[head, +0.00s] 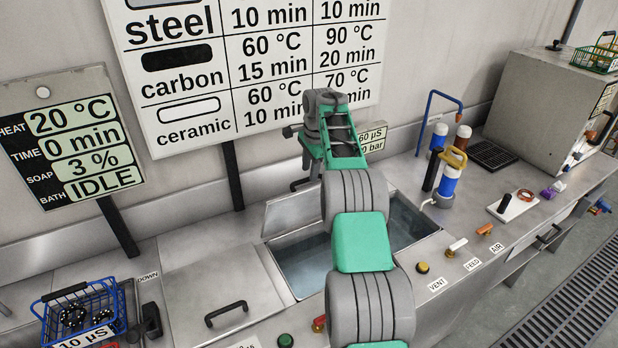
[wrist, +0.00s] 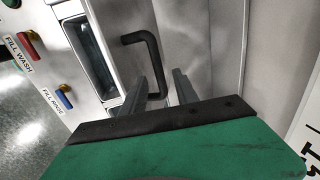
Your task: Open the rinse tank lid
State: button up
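The rinse tank in the head view has a grey metal lid (head: 288,214) that appears raised, with water (head: 308,262) showing in front of and beside it. My arm hides much of the tank and lid. In the wrist view, the lid's black bar handle (wrist: 152,58) stands out from a grey panel. My gripper (wrist: 153,76) is open there, with its two grey fingers apart and the handle's lower end between them. Whether either finger touches it cannot be told. In the head view the fingertips are mostly hidden at the back of the tank.
A shut lid with a black handle (head: 226,313) lies left of the open tank. A blue basket (head: 82,314) stands farther left. Bottles (head: 449,176) and a blue tap (head: 428,112) stand to the right. Wall signs (head: 240,70) rise behind. Knobs line the front edge.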

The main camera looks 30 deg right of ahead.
jog(key=shift+s+r, duration=0.25)
jog(key=shift+r, duration=0.75)
jog(key=shift+s+r, duration=0.2)
jog(key=shift+r, duration=0.75)
jog(key=shift+c, duration=0.4)
